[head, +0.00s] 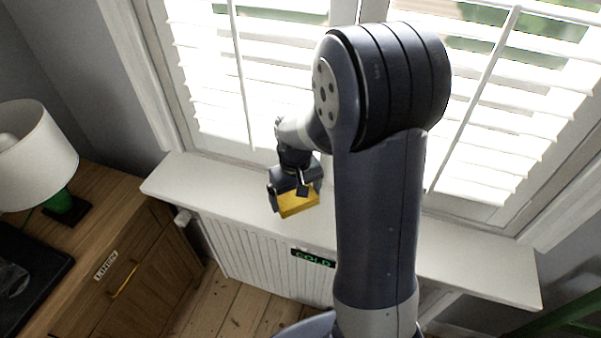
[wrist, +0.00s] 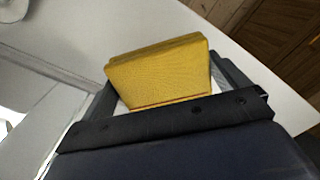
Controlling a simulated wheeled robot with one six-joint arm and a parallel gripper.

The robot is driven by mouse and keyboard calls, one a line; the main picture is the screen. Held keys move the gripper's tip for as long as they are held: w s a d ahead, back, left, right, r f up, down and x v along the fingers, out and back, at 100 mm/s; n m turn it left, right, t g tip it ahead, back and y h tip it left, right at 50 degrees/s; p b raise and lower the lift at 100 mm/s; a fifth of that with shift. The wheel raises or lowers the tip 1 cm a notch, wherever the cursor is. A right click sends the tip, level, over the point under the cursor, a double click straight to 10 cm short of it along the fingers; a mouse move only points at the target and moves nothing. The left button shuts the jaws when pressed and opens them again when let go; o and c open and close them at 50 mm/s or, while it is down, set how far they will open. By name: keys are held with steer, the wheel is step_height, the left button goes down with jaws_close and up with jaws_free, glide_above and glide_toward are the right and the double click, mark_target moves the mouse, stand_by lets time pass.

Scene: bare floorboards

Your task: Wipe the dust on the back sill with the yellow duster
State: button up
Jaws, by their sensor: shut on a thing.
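My gripper (head: 296,190) is shut on the yellow duster (head: 299,205), a block-like pad. The duster also shows between the fingers in the wrist view (wrist: 160,75). In the head view they are over the left half of the white back sill (head: 185,180), below the shuttered window. The sill also shows pale in the wrist view (wrist: 90,30). I cannot tell whether the duster touches the sill or hangs just above it. I cannot make out any dust on the sill. My arm hides the sill's middle part in the head view.
White shutters (head: 210,85) stand behind the sill. A white radiator (head: 250,255) with a "COLD" sign (head: 313,257) is below it. A wooden cabinet (head: 135,285) at left carries a lamp (head: 35,155) and a black tray (head: 25,275). The sill's right end (head: 480,265) looks clear.

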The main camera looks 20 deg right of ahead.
steer(key=shift+r+p, duration=0.9)
steer(key=shift+r, duration=0.7)
